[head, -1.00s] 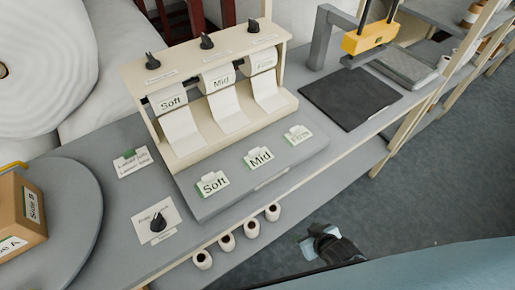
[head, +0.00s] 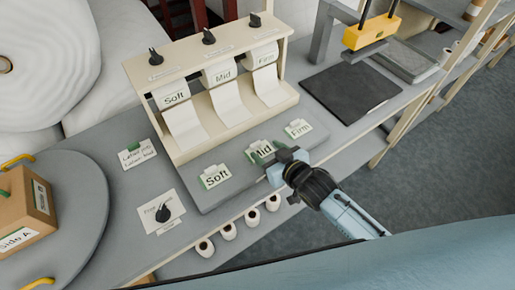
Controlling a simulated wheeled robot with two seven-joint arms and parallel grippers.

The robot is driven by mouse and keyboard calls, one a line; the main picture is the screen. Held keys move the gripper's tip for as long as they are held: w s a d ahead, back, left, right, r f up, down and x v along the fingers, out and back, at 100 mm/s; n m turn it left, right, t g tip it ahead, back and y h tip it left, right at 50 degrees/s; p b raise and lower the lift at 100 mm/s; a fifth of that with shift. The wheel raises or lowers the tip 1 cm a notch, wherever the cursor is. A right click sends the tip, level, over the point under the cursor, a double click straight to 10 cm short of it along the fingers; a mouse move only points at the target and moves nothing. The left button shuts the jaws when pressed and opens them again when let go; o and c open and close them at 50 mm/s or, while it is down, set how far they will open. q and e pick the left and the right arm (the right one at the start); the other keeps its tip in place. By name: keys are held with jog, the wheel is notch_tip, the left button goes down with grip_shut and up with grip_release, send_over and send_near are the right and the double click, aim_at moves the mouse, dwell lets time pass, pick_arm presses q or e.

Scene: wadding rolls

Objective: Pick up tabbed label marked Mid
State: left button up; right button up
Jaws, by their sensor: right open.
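The tabbed label marked Mid (head: 263,149) lies on the grey raised tray (head: 232,192), between the tabbed label marked Soft (head: 216,176) and the one marked Firm (head: 299,129). My right gripper (head: 270,160) is open at the Mid label, its fingers over or beside the label's front part and partly hiding it. I cannot tell whether the fingers touch it. My left gripper is not in view.
A cream dispenser (head: 185,62) with Soft, Mid and Firm rolls stands behind the tray. A dial card (head: 161,212) and a round turntable (head: 75,240) with a cardboard box (head: 22,215) are at left. Several small rolls (head: 228,230) sit below the front edge. A black pad (head: 350,95) lies at right.

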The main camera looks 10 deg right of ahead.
aim_at(256, 145)
jog(key=shift+f+x, duration=0.15)
jog(key=shift+x, duration=1.3)
jog(key=shift+f+x, duration=0.1)
jog(key=shift+x, duration=1.35)
jog(key=shift+s, duration=0.2)
jog(key=c, duration=1.1)
